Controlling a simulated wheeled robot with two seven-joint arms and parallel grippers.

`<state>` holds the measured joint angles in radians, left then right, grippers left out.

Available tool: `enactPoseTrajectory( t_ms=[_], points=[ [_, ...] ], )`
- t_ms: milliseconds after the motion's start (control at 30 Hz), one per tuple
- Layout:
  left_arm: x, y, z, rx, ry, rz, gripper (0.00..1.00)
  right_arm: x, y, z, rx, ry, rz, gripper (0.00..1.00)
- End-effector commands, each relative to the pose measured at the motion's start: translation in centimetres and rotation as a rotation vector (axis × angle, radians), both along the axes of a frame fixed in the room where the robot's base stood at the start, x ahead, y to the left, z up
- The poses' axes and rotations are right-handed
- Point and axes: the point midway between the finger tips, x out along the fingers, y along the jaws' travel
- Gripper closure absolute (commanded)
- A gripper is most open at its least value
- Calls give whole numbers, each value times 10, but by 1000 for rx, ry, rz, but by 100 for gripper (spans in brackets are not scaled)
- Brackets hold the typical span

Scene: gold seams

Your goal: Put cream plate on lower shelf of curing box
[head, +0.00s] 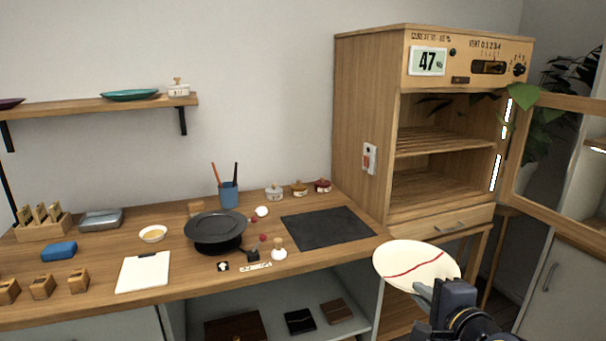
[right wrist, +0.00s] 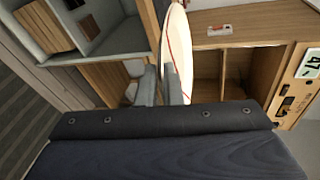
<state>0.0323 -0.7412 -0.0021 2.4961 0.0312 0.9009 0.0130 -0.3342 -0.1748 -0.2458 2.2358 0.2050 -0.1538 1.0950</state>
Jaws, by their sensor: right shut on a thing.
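The cream plate (head: 418,262) has a red seam line across it. My right gripper (head: 424,290) is shut on its near rim and holds it in the air, in front of and below the curing box. The right wrist view shows the plate (right wrist: 178,55) edge-on between the two fingers (right wrist: 163,85). The wooden curing box (head: 362,130) stands at the back right with its glass door (head: 553,150) swung open to the right. Its upper slatted shelf (head: 435,142) and lower slatted shelf (head: 435,186) look empty. My left gripper is out of view.
A workbench (head: 100,262) fills the left, with a black turntable (head: 216,228), a dark mat (head: 327,228), a white board (head: 144,271) and small jars. A plant's leaves (head: 524,97) hang near the box's upper right opening. The open door's frame borders the right side.

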Motion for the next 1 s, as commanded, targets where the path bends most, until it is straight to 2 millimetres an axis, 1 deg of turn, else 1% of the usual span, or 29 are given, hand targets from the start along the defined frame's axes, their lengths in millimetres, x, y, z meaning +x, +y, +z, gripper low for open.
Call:
enactPoseTrajectory(
  t_ms=[33,367,533,600,700,800,900,1000],
  points=[
    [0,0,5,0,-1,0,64,3,0,-1,-2,1,-9,100],
    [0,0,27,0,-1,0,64,26,-3,-29,-1,5,-90,100],
    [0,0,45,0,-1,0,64,36,-3,-51,-3,7,-136,100],
    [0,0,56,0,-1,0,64,39,-2,-63,-3,11,-154,100],
    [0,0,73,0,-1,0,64,40,1,-83,-4,13,-177,100],
    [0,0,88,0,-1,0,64,35,4,-101,-3,12,-190,100],
    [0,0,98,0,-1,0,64,29,9,-114,-2,8,-192,100],
    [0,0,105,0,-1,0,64,22,12,-124,-1,5,-192,100]
  ],
)
